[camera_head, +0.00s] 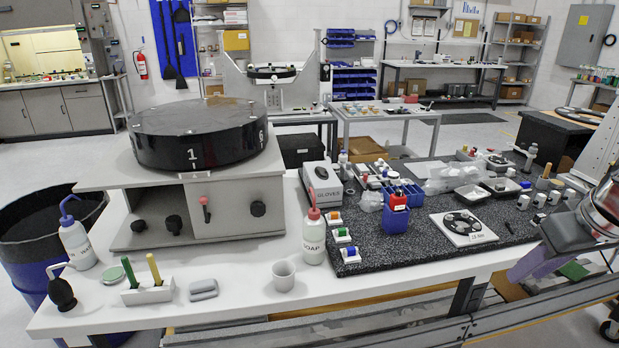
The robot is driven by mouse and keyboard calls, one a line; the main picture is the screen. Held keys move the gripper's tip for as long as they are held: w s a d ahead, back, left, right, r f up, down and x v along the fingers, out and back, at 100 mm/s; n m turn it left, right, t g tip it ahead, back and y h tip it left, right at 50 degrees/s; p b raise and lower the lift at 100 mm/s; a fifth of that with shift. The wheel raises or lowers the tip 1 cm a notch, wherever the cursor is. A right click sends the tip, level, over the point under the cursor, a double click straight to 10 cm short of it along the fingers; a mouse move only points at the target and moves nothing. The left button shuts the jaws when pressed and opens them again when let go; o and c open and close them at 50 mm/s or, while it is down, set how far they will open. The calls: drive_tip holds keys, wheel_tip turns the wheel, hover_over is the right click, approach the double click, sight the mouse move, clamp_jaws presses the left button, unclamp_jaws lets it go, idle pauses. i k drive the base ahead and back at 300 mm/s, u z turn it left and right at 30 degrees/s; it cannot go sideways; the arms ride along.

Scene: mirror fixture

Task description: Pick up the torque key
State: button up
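I cannot single out a torque key with certainty; small tools and parts on the dark speckled mat (375,262) are too small to name. Upright handles, one green and one yellow, stand in a white holder (149,292) at the front left of the white bench, but I cannot tell what tools they are. A dark and silver body with a purple-grey piece, which may be part of my arm, enters at the right edge beside the mat. I cannot make out gripper fingertips.
A grey cabinet (238,205) bears a black drum (197,138) at the left. A soap bottle (313,235), a wash bottle (77,235) and a white cup (284,275) stand on the bench.

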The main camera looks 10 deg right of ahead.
sight(396, 203)
drive_tip(key=u, duration=0.15)
drive_tip(key=i, duration=1.25)
drive_tip(key=z, duration=0.05)
